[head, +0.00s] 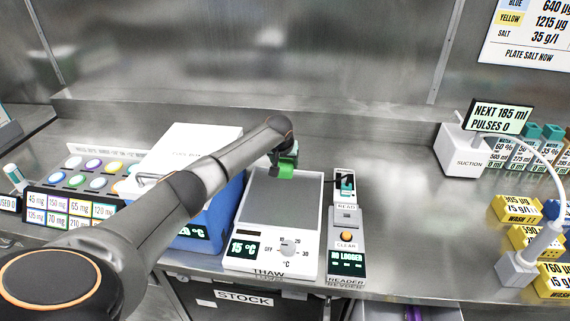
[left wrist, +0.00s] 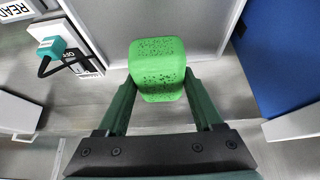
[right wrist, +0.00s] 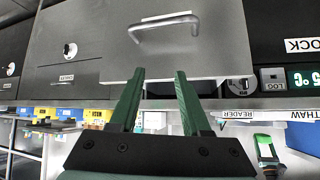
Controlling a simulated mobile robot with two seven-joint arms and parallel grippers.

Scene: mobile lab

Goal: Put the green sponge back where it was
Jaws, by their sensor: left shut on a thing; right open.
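The green sponge (left wrist: 158,68) is a speckled bright green block. My left gripper (left wrist: 160,95) is shut on it, with a finger on each side. In the head view the sponge (head: 286,170) shows under my left wrist, at the back edge of the thaw plate (head: 283,205); I cannot tell whether it touches the plate. My right gripper (right wrist: 155,80) is open and empty, below the counter level in front of a grey door with a bar handle (right wrist: 163,27).
A blue box with a white lid (head: 190,145) stands left of the thaw plate. A reader (head: 346,225) stands to its right. A suction unit (head: 462,150) and yellow blocks (head: 520,208) are farther right. The counter between is clear.

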